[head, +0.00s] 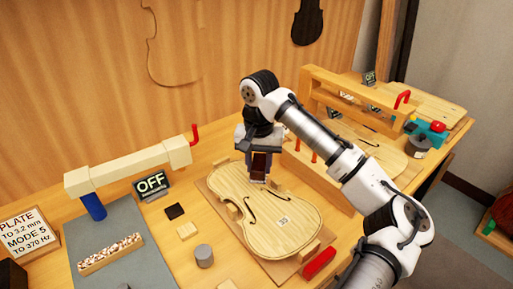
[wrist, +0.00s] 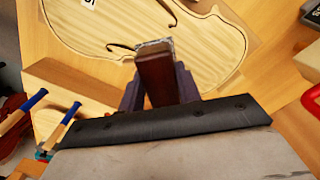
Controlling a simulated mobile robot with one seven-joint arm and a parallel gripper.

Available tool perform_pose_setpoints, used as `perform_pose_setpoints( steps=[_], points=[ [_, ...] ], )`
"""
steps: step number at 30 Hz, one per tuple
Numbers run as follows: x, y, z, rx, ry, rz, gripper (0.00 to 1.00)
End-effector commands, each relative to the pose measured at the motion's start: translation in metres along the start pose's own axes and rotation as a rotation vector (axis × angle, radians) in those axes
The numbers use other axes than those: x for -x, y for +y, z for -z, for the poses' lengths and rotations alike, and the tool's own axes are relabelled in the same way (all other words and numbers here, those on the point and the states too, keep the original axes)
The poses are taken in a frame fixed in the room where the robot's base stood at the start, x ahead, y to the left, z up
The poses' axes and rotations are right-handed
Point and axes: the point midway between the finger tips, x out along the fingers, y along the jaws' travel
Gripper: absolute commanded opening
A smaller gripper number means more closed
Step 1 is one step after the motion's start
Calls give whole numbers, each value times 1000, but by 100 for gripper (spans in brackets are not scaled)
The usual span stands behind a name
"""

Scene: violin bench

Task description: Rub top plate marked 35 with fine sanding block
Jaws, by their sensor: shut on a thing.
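The pale wooden violin top plate (head: 262,222) lies flat on a brown board, its label 35 (head: 282,220) facing up. It also shows in the wrist view (wrist: 200,58), with the label partly cut off at the top edge. My gripper (head: 259,166) is over the far end of the plate. It is shut on a dark red-brown block (head: 260,163) with a grey lower end, which also shows between the fingers in the wrist view (wrist: 158,80). I cannot tell whether the block touches the plate. No marking for its grit is readable.
A dark small block (head: 175,211), a pale block (head: 167,230) and a grey cylinder (head: 204,255) stand left of the plate. A red object (head: 319,262) lies at its near right. An OFF display (head: 152,184) stands behind. A wooden rack (head: 325,180) stands right.

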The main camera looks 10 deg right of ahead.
Motion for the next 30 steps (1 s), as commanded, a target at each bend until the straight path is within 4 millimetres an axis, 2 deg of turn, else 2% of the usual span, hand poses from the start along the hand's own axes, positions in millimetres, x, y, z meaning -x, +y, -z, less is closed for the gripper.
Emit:
perform_pose_setpoints(
  steps=[1,3,9,26,30],
  points=[
    [9,-1,2,0,0,1,12],
    [15,-1,4,-1,0,2,12],
    [25,-3,10,3,-1,2,12],
    [25,-2,10,2,0,1,12],
    [14,-2,10,2,0,1,12]
  ],
)
